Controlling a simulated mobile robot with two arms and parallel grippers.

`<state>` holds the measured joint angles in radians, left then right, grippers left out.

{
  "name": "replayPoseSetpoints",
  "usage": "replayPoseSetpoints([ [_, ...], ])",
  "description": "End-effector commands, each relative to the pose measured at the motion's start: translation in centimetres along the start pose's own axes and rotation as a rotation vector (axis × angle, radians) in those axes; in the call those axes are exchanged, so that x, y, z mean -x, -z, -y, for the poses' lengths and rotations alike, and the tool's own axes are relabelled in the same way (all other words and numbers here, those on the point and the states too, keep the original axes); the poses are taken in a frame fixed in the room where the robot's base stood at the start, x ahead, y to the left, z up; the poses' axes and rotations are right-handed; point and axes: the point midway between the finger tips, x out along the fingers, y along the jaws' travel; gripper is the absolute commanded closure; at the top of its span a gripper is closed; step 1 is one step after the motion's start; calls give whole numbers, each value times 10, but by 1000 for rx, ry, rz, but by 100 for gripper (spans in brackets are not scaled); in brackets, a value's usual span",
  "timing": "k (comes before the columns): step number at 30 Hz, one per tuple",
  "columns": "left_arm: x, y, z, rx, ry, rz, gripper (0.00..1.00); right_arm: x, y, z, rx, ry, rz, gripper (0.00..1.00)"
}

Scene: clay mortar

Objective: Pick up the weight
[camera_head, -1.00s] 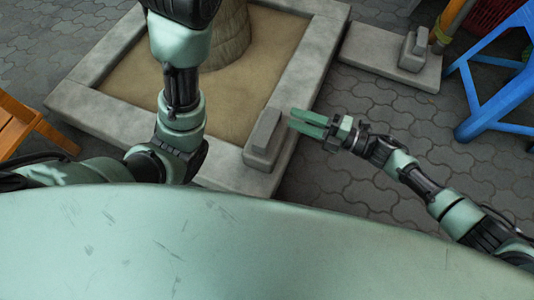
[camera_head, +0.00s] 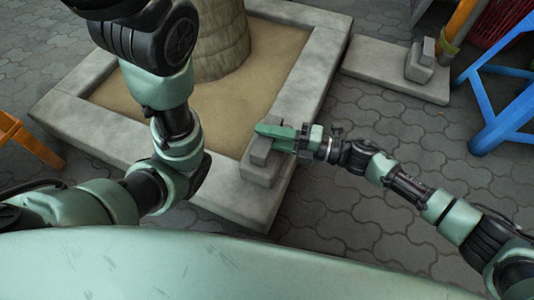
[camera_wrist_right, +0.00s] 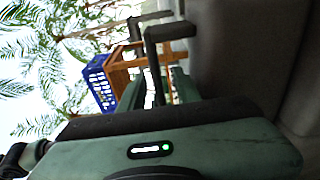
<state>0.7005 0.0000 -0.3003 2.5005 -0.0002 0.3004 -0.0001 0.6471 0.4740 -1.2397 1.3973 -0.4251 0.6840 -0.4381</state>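The weight (camera_head: 258,170) is a grey stone block with a narrower raised top, resting on the near right corner of the planter's rim. My right gripper (camera_head: 272,139) comes in from the right, with its green fingers at the raised top, partly covering it. The right wrist view shows the dark fingers (camera_wrist_right: 160,42) apart with a gap between them, beside a large grey surface at close range. I cannot tell whether the fingers touch the weight. My left arm rises out of the top of the head view, and its gripper is out of the picture.
A similar grey block (camera_head: 419,65) sits on a stone slab (camera_head: 385,68) at the upper right, beside a blue stool (camera_head: 500,120). The planter's stone rim (camera_head: 100,128) surrounds sand and a trunk (camera_head: 222,40). An orange wooden piece (camera_head: 30,142) stands at left.

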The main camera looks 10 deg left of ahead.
Motion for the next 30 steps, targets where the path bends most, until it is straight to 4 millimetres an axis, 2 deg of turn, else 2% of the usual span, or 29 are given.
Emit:
replayPoseSetpoints([
  [5, -1, 0, 0, 0, 0, -1, 64, 0, 0, -1, 0, 0, 0, 67],
  [9, -1, 0, 0, 0, -1, -1, 64, 0, 0, -1, 0, 0, 0, 100],
  [30, -1, 0, 0, 0, 0, 0, 64, 0, 0, 0, 0, 0, 0, 100],
])
